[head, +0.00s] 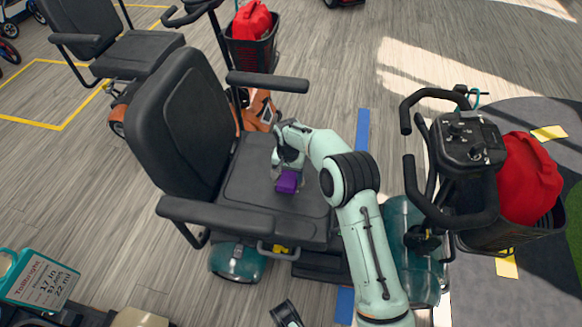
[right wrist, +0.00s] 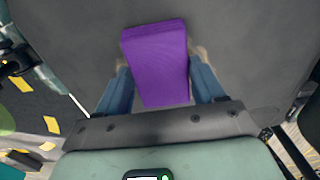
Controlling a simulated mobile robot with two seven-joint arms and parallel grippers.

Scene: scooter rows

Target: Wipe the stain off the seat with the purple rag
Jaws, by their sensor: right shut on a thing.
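The scooter seat (head: 249,193) is black, with a tall backrest and two armrests, and sits in the middle of the head view. The purple rag (head: 287,181) is a small folded block at the seat's front middle. My right gripper (head: 287,168) is shut on it from above. In the right wrist view the rag (right wrist: 160,60) sits between the two blue fingers, over the dark seat (right wrist: 250,45). I cannot tell whether the rag touches the seat. No stain shows clearly; the rag and gripper hide part of the seat.
The armrests (head: 267,82) (head: 215,216) flank the seat. The scooter's handlebar console (head: 468,138) stands to the right, with a red bag (head: 527,180) in its basket. Another scooter (head: 115,45) stands behind. A price sign (head: 40,279) is at lower left.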

